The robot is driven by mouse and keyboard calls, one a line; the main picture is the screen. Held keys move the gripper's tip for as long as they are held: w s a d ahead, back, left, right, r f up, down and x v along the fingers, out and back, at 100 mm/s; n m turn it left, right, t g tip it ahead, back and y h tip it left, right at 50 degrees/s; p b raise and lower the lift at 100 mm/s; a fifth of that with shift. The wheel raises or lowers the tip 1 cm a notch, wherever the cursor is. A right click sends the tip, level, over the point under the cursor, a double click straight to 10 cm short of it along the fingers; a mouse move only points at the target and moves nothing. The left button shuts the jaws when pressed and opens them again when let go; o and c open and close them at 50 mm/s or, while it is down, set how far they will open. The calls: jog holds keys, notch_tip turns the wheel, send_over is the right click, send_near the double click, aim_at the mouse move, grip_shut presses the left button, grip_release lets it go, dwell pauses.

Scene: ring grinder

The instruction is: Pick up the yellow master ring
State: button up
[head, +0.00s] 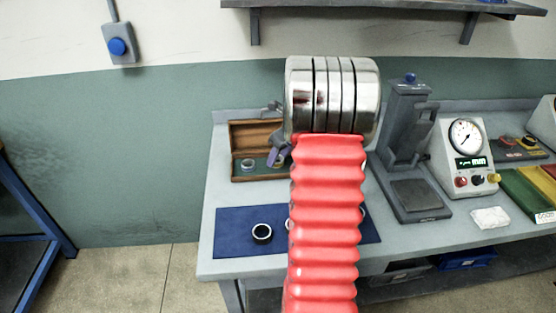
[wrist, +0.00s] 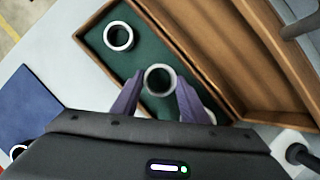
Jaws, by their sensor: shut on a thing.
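My gripper (wrist: 159,84) has its two purple fingers on either side of a metal ring (wrist: 160,67), shut on it over the green-lined wooden box (wrist: 84,27). The ring looks grey with a pale rim; I see no yellow on it. Whether it touches the lining is unclear. A second pale ring (wrist: 118,36) lies apart in the box. In the head view, my gripper (head: 276,157) shows partly at the box's right side, and my own arm hides much of it and the ring.
A blue mat (head: 230,222) with a dark-centred ring (head: 262,232) lies in front of the box. The box's open lid (head: 255,133) stands at the back. A grey press stand (head: 405,130) and a dial gauge unit (head: 465,145) stand to the right. A shelf (head: 380,5) hangs above.

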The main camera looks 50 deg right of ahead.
notch_tip(320, 180, up, 9)
dwell(0.4)
jog(key=shift+s+r, duration=0.1)
jog(key=shift+s, duration=0.05)
dwell(0.5)
